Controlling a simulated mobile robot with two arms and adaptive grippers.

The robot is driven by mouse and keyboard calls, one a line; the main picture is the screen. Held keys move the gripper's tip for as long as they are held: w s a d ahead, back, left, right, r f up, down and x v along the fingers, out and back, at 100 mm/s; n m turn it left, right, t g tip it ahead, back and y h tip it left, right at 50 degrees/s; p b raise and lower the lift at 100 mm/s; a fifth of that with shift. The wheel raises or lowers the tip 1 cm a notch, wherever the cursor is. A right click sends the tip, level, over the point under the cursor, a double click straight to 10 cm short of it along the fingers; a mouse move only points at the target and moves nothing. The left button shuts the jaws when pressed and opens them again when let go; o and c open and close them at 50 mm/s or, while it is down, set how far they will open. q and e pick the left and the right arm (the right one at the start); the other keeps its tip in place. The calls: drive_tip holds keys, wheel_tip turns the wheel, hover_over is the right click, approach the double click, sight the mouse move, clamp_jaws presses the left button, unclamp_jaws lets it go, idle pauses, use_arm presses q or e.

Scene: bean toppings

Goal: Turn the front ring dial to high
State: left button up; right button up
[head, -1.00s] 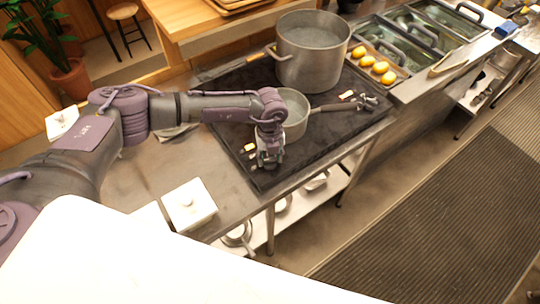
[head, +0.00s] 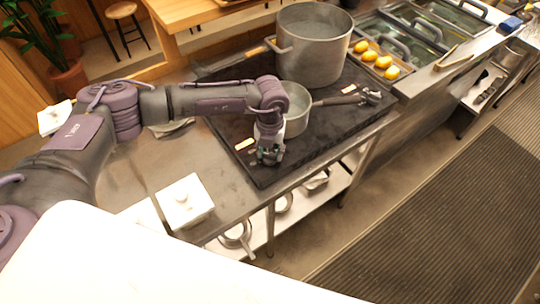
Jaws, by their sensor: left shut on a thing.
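A black cooktop (head: 225,105) is set in a steel counter. My left gripper (head: 268,158) points down at the cooktop's near edge, in front of the small pan. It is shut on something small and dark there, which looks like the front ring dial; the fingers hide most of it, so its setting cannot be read. A grey pan (head: 297,124) stands behind the gripper, its handle pointing right. My right gripper is out of view.
A large grey pot (head: 314,50) stands at the back of the cooktop. Yellow round items (head: 383,62) lie on a tray to its right. A white lidded box (head: 185,202) sits on the counter at the front left. Beige labels (head: 244,144) lie on the cooktop.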

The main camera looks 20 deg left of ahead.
sight(270, 154)
use_arm(q)
drive_tip(key=m+b, duration=0.2)
drive_tip(key=b, duration=0.1)
drive_tip(key=m+b, duration=0.6)
drive_tip(key=shift+f, duration=0.25)
drive_tip(key=m+b, duration=0.8)
drive_tip(key=b, duration=0.1)
drive_tip(key=shift+r, duration=0.1)
drive_tip(key=m+b, duration=0.2)
drive_tip(key=m, duration=0.1)
drive_tip(key=shift+m+b, duration=0.3)
drive_tip(key=shift+r+m+b, duration=0.2)
drive_tip(key=shift+m+b, duration=0.55)
drive_tip(key=shift+m, duration=0.45)
drive_tip(key=o, duration=1.1)
drive_tip(key=shift+o, duration=0.2)
wheel_tip(270, 154, up, 12)
